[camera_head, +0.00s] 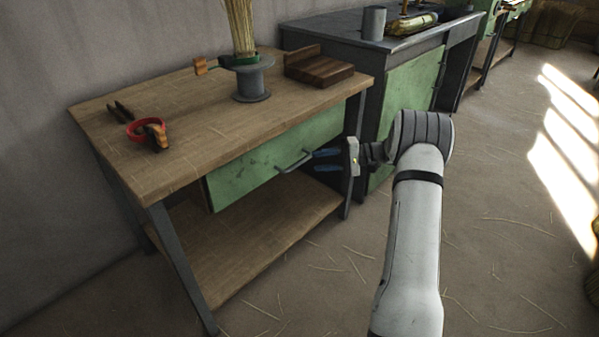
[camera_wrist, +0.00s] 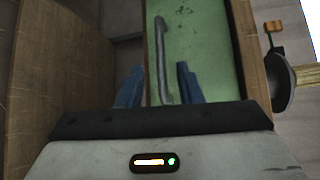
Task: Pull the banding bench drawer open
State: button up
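The banding bench (camera_head: 225,120) has a wooden top and dark metal legs. Its green drawer (camera_head: 245,172) sits under the top and looks closed. A grey bar handle (camera_head: 294,162) is on the drawer front. My gripper (camera_head: 318,160) is in front of the right part of the drawer, beside the handle. In the wrist view, the blue fingers (camera_wrist: 158,88) are spread apart, and the handle (camera_wrist: 160,60) runs lengthwise between them. I see gaps between the fingers and the handle. Whether the fingertips reach past the bar is hard to tell.
On the bench top stand a grey spool-like stand (camera_head: 252,82) with a bundle of straw (camera_head: 240,25), a wooden block (camera_head: 318,70) and a red-and-orange tool (camera_head: 150,132). A lower shelf (camera_head: 260,235) lies below the drawer. A dark bench with a green door (camera_head: 412,90) stands close behind. Floor in front is clear apart from loose straw.

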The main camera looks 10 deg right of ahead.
aim_at(302, 163)
jog(key=b+x, duration=0.2)
jog(key=x, duration=0.5)
jog(key=shift+r, duration=0.1)
jog(key=shift+c, duration=0.5)
grip_shut()
